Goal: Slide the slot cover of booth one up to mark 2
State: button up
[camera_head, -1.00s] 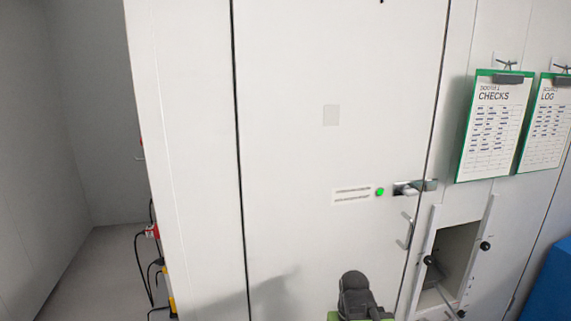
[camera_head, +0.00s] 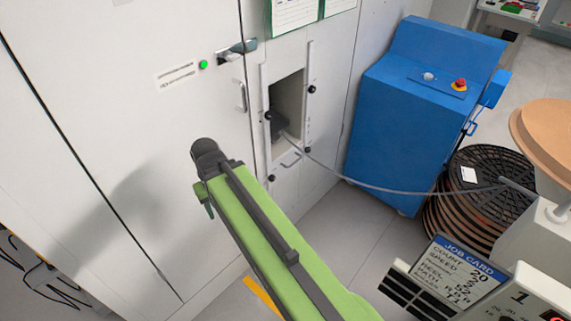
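The slot (camera_head: 289,98) is a rectangular opening in the white booth wall, between two white upright rails with black knobs. A pale panel with a small U-shaped handle (camera_head: 292,159) sits at its lower end and looks like the slot cover. The opening above it is uncovered, with a dark object (camera_head: 277,122) inside. I cannot make out the marks. My gripper (camera_head: 205,150) is at the dark far end of my green arm, left of the slot and apart from it in the picture. Its fingers cannot be told apart.
A grey cable (camera_head: 385,190) runs from the slot to the right, past a blue cabinet (camera_head: 405,110) and a dark coiled stack (camera_head: 470,200). A job card (camera_head: 460,275) and a panel marked 1 (camera_head: 520,297) are at lower right. A door handle (camera_head: 240,96) is left of the slot.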

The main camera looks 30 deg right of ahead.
aim_at(281, 168)
jog(key=z, duration=0.7)
jog(key=k, duration=1.2)
jog(key=u, duration=0.65)
jog(key=i, duration=1)
jog(key=u, duration=0.05)
